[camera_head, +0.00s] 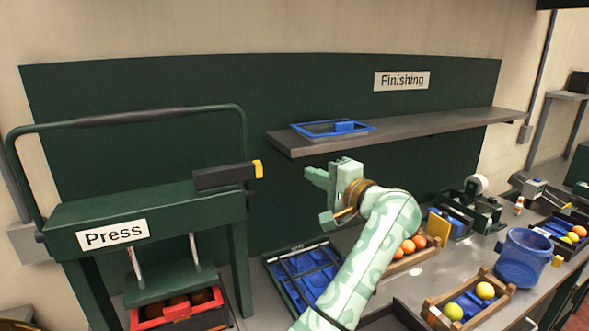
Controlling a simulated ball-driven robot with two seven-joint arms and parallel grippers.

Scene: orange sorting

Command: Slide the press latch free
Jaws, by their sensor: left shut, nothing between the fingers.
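The dark green press (150,215) stands at the left, with a white "Press" label on its front and a bent handle bar (125,117) rising over it. The latch (224,177) is a dark block with a yellow end (258,169) at the top right of the press. My left gripper (310,178) is shut and empty, to the right of the latch and apart from it. Its fingers point left, towards the press. My right gripper is not in view.
A red crate (153,323) with dark round things sits under the press plate. A shelf (400,134) holds a blue tray (331,129). Fruit crates, a blue basket (523,258) and a blue compartment tray (277,262) crowd the bench on the right and below.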

